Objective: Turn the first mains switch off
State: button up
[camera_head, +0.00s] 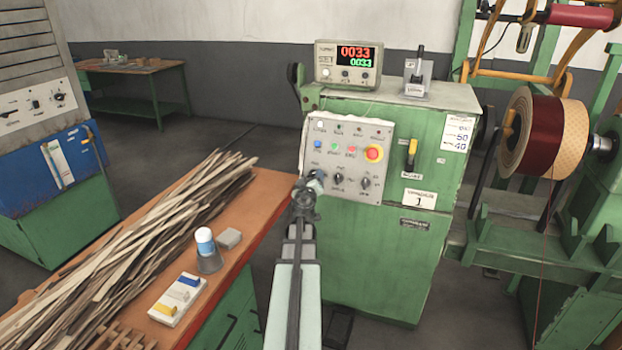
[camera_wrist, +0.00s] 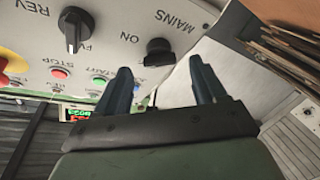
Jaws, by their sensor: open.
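The mains switch (camera_wrist: 158,50) is a black rotary knob on the light grey control panel (camera_head: 347,150), with "MAINS" and "ON" printed beside it in the wrist view. The knob's pointer direction is hard to tell. My gripper (camera_wrist: 159,68) is open, its two dark fingers pointing at the panel. In the wrist view the knob lies between and just beyond the fingertips, with no clear contact. In the head view my gripper (camera_head: 308,190) is at the panel's lower left corner and covers much of the switch. The green cabinet (camera_head: 400,265) carries a plate reading 1.
Two more black knobs (camera_head: 352,181), coloured buttons (camera_head: 335,147) and a red emergency stop (camera_head: 374,153) share the panel. A yellow-handled switch (camera_head: 411,152) is to the right. An orange bench (camera_head: 262,195) with wooden strips (camera_head: 160,225) stands left. A coil winder (camera_head: 545,135) stands right.

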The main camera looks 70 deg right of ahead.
jog(key=v, duration=0.9)
jog(key=shift+a, duration=0.3)
jog(key=shift+s, duration=0.1)
jog(key=shift+c, duration=0.3)
